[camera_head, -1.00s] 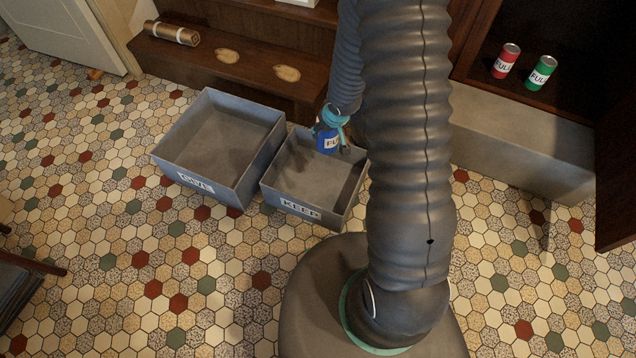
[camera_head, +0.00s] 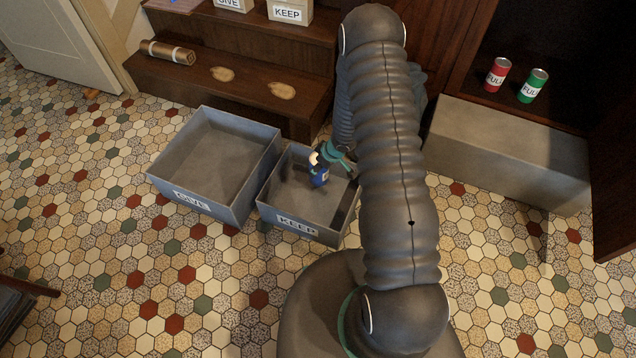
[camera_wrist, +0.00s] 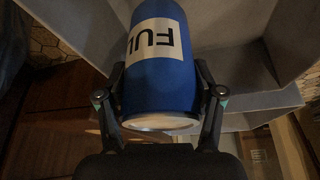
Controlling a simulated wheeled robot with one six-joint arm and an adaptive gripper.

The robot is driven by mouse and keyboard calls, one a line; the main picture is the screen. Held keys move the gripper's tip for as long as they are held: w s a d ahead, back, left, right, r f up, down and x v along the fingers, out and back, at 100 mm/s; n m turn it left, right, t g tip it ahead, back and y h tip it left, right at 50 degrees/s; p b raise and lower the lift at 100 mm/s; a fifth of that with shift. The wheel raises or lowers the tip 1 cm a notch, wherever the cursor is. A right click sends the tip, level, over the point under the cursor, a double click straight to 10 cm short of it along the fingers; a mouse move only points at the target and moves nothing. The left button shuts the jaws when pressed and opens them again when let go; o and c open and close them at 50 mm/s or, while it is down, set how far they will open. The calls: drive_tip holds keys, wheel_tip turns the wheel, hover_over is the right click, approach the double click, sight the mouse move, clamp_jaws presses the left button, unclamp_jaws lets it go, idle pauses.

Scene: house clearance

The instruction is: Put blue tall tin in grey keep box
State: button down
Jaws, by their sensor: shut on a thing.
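The blue tall tin (camera_head: 320,177) is inside the walls of the grey box labelled KEEP (camera_head: 293,225) in the head view. My gripper (camera_head: 333,158) is shut on it from above and behind. In the wrist view the blue tin (camera_wrist: 160,85), with a white label reading "FUL", sits between the two fingers of my gripper (camera_wrist: 160,100). Grey box walls (camera_wrist: 235,55) surround it there. Whether the tin touches the box floor I cannot tell.
A larger grey box labelled GIVE (camera_head: 190,197) stands to the left of the keep box. A red tin (camera_head: 496,75) and a green tin (camera_head: 532,86) stand in a dark cabinet at right. A rolled mat (camera_head: 168,52) lies on the wooden steps (camera_head: 250,95).

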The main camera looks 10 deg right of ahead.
sight(319, 176)
drive_tip(key=shift+f+b, duration=0.75)
drive_tip(key=shift+f, duration=2.15)
drive_tip(key=shift+f, duration=0.2)
drive_tip(key=shift+c, duration=0.8)
unclamp_jaws()
